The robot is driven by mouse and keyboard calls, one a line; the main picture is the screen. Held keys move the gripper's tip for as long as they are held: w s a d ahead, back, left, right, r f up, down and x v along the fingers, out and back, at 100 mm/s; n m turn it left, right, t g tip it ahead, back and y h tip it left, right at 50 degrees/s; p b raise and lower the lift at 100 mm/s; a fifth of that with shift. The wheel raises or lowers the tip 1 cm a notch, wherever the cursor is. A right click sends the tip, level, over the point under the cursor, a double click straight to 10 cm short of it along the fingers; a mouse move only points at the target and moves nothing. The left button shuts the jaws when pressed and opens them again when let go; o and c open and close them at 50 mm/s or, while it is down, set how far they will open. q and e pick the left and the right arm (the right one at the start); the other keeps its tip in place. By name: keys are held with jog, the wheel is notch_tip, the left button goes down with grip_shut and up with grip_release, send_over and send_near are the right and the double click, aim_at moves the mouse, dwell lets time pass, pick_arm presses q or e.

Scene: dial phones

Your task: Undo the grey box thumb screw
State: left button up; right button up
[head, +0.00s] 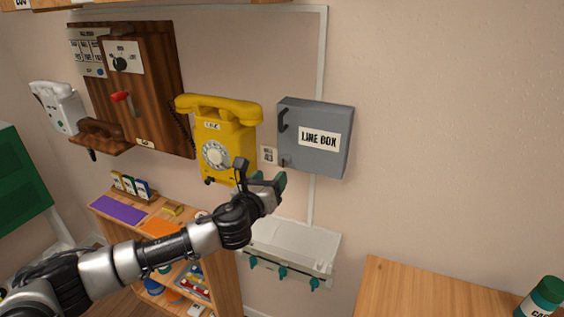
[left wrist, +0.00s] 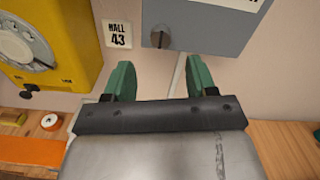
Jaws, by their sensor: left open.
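The grey box (head: 312,120), labelled LINE BOX, is mounted on the wall with its door closed. It also shows at the top of the left wrist view (left wrist: 205,30). Its small dark thumb screw (head: 284,162) is at the lower left of the front face. In the left wrist view the thumb screw (left wrist: 160,39) lies ahead of the gap between my fingers. My left gripper (head: 267,178) is open and empty, just below the box's lower left corner and apart from the screw. Its green fingertips (left wrist: 160,78) are spread wide. My right gripper is not in view.
A yellow dial phone (head: 228,145) hangs close left of the box. A small HALL 43 card (left wrist: 117,33) is on the wall between them. A white tray with green hooks (head: 290,245) is below. A wooden shelf (head: 200,240) stands lower left. The wall right of the box is clear.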

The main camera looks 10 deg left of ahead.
aim_at(283, 163)
pick_arm(q)
jog(key=w, duration=0.2)
jog(key=w+d, duration=0.1)
jog(key=w, duration=0.4)
jog(key=shift+w+d+p, duration=0.3)
jog(key=shift+w, duration=0.1)
jog(key=c, duration=0.9)
